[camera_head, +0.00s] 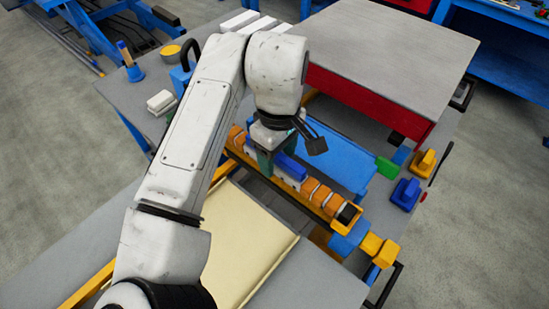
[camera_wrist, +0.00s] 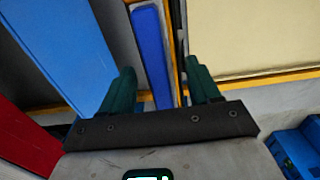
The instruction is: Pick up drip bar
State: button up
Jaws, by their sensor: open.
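A long, narrow blue bar (camera_head: 291,166), which seems to be the drip bar, lies along a row of orange and white blocks in the middle of the bench. My gripper (camera_head: 264,160) is above this row, pointing down, partly hidden by my wrist. In the wrist view the blue bar (camera_wrist: 151,55) lies between the two dark green fingers of my gripper (camera_wrist: 161,80), nearer the left one. The fingers are open, with a gap on both sides of the bar. I cannot tell how far above it they are.
A flat blue panel (camera_head: 335,155) lies behind the row, and a cream panel (camera_head: 240,240) lies in front. A red-sided slab with a grey top (camera_head: 390,60) stands at the back right. A green block (camera_head: 388,168) and yellow clamp pieces (camera_head: 425,162) sit at the right.

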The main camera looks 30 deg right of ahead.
jog(key=shift+f, duration=0.9)
grip_shut()
